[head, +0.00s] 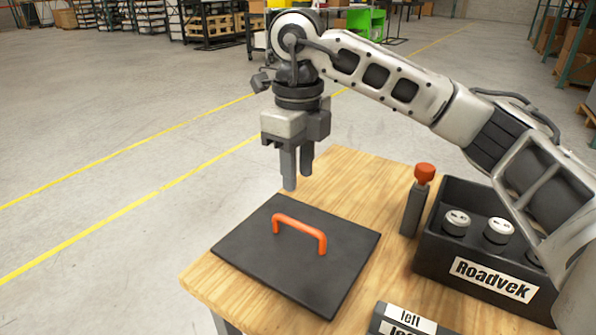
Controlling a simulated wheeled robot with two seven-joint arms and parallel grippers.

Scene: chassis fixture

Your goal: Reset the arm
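My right arm comes in from the right and reaches across above the wooden table. Its gripper (298,182) points down, above the far edge of a dark square plate (345,262). The plate lies on the table and has an orange arched handle (299,231). The gripper is apart from the handle, higher and farther back. Nothing shows between its two fingers. The fingers partly line up in this view, so I cannot tell how far apart they are. My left gripper is not in view.
The wooden table (345,185) also bears a dark post with a red-orange knob (425,172). A black "Roadvek" box (432,252) with several white-topped round parts stands at right. Floor left of the table is clear.

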